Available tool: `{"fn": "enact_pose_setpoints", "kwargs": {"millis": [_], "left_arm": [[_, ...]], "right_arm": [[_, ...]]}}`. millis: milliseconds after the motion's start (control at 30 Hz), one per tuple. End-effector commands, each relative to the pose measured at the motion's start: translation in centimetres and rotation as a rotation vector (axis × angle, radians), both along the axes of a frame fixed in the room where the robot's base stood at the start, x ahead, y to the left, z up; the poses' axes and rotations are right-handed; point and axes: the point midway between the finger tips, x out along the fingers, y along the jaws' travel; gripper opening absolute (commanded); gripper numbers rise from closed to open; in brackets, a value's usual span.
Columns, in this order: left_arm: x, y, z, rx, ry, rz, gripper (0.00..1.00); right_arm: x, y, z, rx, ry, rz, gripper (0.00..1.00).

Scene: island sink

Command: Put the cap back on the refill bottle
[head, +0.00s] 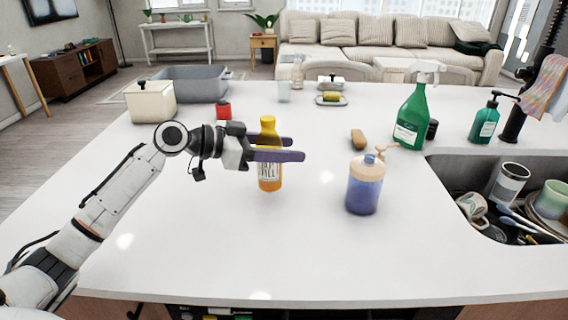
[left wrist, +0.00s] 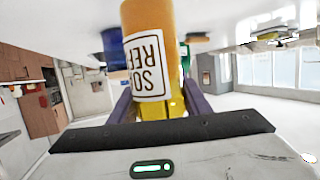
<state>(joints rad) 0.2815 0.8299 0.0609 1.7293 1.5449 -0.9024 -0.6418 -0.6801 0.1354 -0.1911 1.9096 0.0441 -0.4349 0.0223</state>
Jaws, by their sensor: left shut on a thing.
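The refill bottle (head: 270,178) is orange with a white label and stands upright at the middle of the white counter. Its top (head: 268,124) is yellow; I cannot tell whether this is a cap or the bare neck. My left gripper (head: 280,148) comes in from the left, one finger in front of the bottle and one behind, shut on its upper part. In the left wrist view the bottle (left wrist: 150,50) appears upside down, its yellow part between the fingers (left wrist: 165,100). No separate cap is clearly identifiable. My right gripper is not in view.
A purple pump bottle (head: 364,192) stands to the right, with a brown oblong item (head: 358,138) behind it. A green spray bottle (head: 411,115) and a small dark item (head: 432,129) stand farther right, near the filled sink (head: 490,232). A red item (head: 223,110) lies behind my gripper. The front counter is clear.

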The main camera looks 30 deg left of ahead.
Motion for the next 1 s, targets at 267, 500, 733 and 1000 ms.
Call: {"fn": "enact_pose_setpoints", "kwargs": {"millis": [267,500,733,1000], "left_arm": [[0.0,0.0,-0.9,-0.003,0.003,0.000,0.00],[0.0,0.0,-3.6,-0.002,-0.001,0.002,0.00],[0.0,0.0,-3.7,0.000,-0.001,0.001,0.00],[0.0,0.0,-3.9,0.001,0.001,0.000,0.62]], "right_arm": [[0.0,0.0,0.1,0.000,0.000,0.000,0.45],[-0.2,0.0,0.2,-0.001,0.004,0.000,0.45],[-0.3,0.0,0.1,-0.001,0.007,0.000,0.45],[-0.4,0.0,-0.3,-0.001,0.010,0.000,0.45]]}}
